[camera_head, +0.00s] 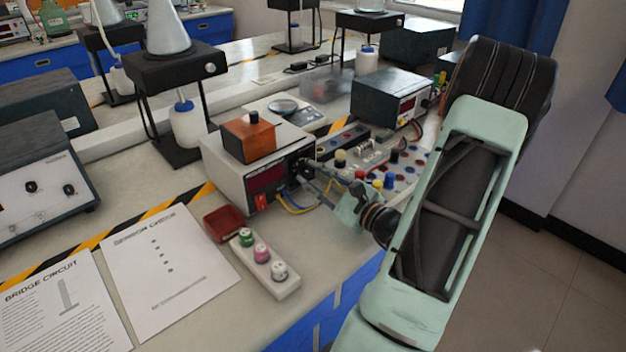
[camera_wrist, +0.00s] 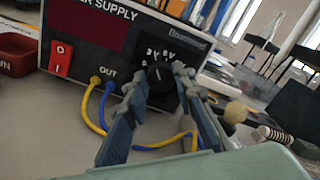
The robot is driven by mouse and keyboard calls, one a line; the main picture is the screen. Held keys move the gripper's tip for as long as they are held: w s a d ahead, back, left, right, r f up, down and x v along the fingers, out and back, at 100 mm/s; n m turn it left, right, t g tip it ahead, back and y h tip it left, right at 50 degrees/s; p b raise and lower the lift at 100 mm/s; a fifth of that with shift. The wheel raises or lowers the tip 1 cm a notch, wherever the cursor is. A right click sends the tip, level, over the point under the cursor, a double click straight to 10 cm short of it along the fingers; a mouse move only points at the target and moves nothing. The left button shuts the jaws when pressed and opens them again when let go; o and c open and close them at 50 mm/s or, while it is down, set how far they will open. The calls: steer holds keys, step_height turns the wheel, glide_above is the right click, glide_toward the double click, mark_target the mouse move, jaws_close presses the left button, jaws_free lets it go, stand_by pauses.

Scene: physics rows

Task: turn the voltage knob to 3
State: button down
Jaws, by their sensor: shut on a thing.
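The white and black power supply (camera_head: 235,178) stands on the bench, and its front also shows in the wrist view (camera_wrist: 105,50). The voltage knob (camera_wrist: 159,75) is a round black dial with a light pointer mark and several printed voltage labels around it. My gripper (camera_wrist: 157,84) has one finger on each side of the knob and is shut on it. In the head view my gripper (camera_head: 304,171) reaches the right side of the power supply's front, and the fingers hide most of the knob. The exact setting is too small to read.
A red switch (camera_wrist: 61,58) is at the left. An orange box (camera_head: 248,138) sits on top. A red tray (camera_head: 223,223) and a white strip with colored knobs (camera_head: 272,275) lie in front.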

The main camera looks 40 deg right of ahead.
stand_by(0.3)
steer(key=c, duration=1.6)
jaws_free()
steer(key=shift+s, duration=0.1)
steer(key=s, duration=0.8)
steer(key=s+d, duration=0.1)
steer(key=s, duration=0.2)
steer(key=shift+s, duration=0.4)
